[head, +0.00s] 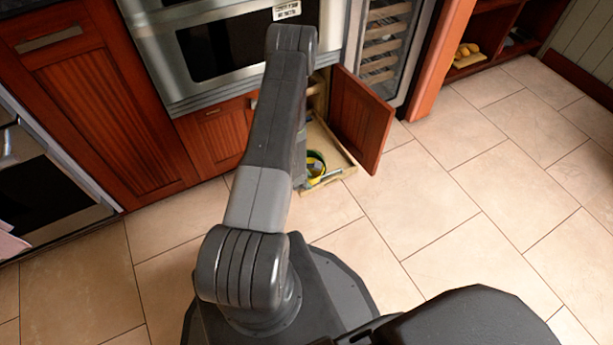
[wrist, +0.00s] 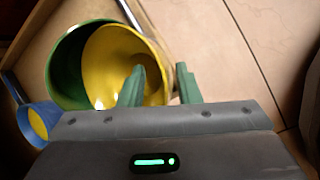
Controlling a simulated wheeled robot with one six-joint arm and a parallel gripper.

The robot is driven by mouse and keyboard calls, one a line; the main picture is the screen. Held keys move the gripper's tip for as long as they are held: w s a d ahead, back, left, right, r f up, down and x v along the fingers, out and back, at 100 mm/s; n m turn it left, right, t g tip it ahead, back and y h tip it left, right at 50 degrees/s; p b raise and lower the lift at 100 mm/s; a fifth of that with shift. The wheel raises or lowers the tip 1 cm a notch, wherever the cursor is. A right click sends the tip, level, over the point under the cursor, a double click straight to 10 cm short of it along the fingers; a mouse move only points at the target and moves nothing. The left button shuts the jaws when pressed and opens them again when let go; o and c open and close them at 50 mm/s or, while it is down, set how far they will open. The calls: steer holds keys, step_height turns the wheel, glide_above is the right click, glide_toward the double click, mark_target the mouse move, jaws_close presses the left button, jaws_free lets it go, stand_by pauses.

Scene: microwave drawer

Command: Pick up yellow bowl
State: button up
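The yellow bowl (wrist: 105,62) sits inside a larger green bowl (wrist: 66,72) in the wrist view. In the head view the yellow bowl (head: 318,158) shows small in the low pull-out drawer (head: 340,172), partly hidden by my arm. My gripper (wrist: 160,84) has its two green fingertips apart. The left fingertip overlaps the bowl's inside and the right one is beyond its right rim, so the rim lies between them. I cannot tell whether either finger touches it. The gripper is hidden behind my arm in the head view.
An open cabinet door (head: 362,120) stands right of the drawer. An oven (head: 235,45) is above. The tiled floor (head: 480,190) to the right is clear.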

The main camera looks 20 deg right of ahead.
jaws_close()
steer(key=shift+r, duration=0.15)
